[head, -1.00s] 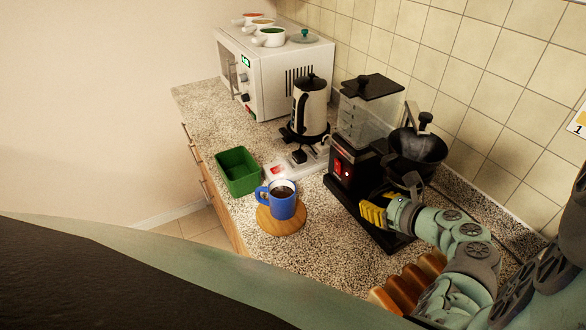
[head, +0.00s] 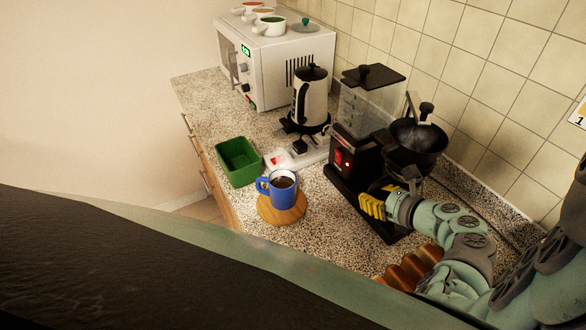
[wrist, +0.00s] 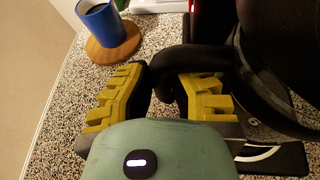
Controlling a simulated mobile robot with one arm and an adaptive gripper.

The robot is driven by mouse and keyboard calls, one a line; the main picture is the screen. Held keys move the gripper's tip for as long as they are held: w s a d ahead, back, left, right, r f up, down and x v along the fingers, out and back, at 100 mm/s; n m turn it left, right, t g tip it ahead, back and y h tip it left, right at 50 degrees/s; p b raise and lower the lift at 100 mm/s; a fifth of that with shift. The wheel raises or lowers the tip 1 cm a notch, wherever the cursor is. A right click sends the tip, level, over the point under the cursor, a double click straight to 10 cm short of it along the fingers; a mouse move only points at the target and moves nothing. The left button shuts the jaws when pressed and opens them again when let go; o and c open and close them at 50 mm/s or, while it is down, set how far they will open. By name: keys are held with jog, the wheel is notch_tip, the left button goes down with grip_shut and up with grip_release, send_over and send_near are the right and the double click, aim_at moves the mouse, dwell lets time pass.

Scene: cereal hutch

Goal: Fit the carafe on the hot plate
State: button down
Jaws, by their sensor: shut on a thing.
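The coffee maker (head: 352,152) is black with a clear water tank and a lit red switch. A black cone-shaped basket (head: 418,140) sits at its right side. My gripper (head: 376,205) is low in front of the machine, beside its black base (head: 360,212). In the wrist view my gripper (wrist: 165,95) has its yellow fingers shut around a black curved handle (wrist: 185,58). The handle appears to belong to the dark carafe (wrist: 285,70) at the right. The carafe is mostly hidden in the head view, and I cannot tell whether it rests on the hot plate.
A blue mug (head: 283,190) of dark drink stands on a round wooden board (head: 284,212). A green bin (head: 238,160), a kettle (head: 310,98) and a white microwave (head: 275,72) stand farther back. Brown bread-like pieces (head: 413,268) lie near my arm. The tiled wall is at right.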

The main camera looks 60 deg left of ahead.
dwell(0.4)
jog(key=c, duration=1)
grip_release()
jog(key=shift+f, duration=0.1)
